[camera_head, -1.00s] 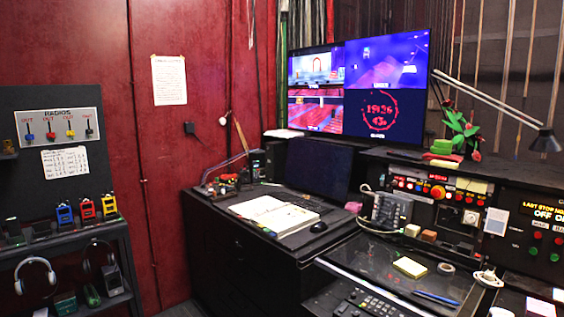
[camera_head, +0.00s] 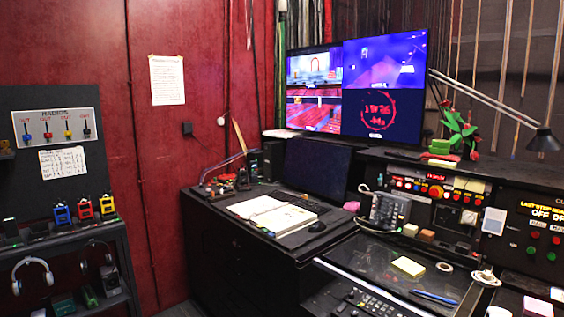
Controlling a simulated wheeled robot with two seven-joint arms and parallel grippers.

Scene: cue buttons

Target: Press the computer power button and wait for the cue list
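A dark, blank computer screen (camera_head: 316,168) stands tilted at the back of the black desk (camera_head: 215,240), in the middle of the head view. A small black box (camera_head: 273,160) stands to its left; I cannot tell whether it is the computer. I cannot make out a computer power button. A large lit monitor (camera_head: 356,90) above shows stage pictures and a red clock; no cue list can be made out on it. Neither of my grippers is in view.
An open book (camera_head: 272,215) and a black mouse (camera_head: 317,226) lie on the desk. A button panel (camera_head: 437,190), a telephone (camera_head: 388,208) and a lamp (camera_head: 543,140) are at the right. A radio shelf (camera_head: 65,235) stands at the left. Red wall (camera_head: 165,150) is behind.

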